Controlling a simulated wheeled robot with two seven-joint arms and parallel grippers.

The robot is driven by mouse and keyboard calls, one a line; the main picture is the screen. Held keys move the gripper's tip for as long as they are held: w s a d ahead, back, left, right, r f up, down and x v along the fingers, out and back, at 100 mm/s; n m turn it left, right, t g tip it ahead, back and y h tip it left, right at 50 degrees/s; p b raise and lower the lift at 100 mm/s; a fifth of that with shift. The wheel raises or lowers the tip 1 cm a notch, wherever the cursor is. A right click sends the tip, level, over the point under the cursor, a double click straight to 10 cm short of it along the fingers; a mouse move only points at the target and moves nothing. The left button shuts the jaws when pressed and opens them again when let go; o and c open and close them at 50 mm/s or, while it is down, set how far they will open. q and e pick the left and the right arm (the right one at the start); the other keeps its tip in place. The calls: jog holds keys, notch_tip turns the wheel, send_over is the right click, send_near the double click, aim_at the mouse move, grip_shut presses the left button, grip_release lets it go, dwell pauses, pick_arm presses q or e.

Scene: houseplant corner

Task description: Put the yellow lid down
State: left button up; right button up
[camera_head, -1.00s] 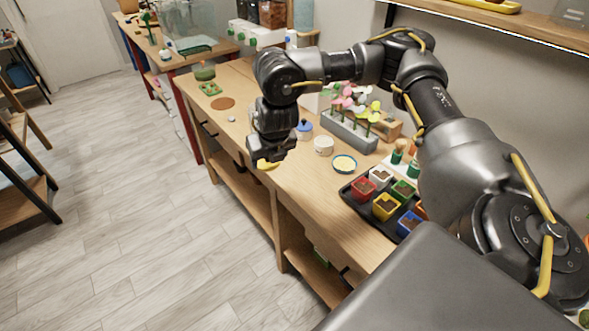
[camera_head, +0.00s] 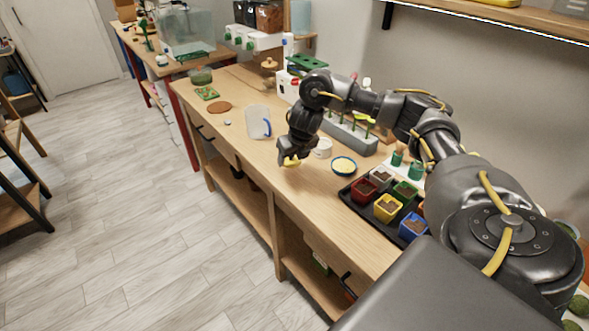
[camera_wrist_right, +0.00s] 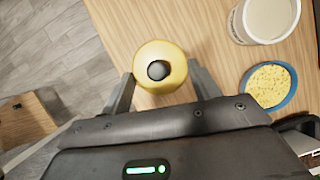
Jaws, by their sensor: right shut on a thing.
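The yellow lid (camera_wrist_right: 144,80) is round with a dark knob and sits between the fingers of my right gripper (camera_wrist_right: 160,92) in the right wrist view. The gripper is shut on the lid. I cannot tell whether the lid touches the bench top. My left gripper is in neither view.
A white pot (camera_head: 323,149) and a blue dish of yellow grains (camera_head: 344,172) stand right of the lid. A black tray (camera_head: 362,210) holds several coloured pots. A clear container (camera_head: 257,120) lies further left. Bare wood lies along the front of the bench.

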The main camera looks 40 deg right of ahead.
aim_at(296, 162)
jog(key=shift+d+f+b, duration=0.3)
jog(key=shift+d+f, duration=0.15)
jog(key=shift+f, duration=0.15)
jog(key=shift+f+p, duration=0.35)
jog(key=shift+p, duration=0.05)
jog(key=shift+s+x, duration=0.2)
jog(key=shift+x, duration=0.8)
jog(key=shift+f, duration=0.15)
jog(key=shift+a, duration=0.1)
jog(key=o, duration=0.9)
jog(key=shift+o, duration=0.2)
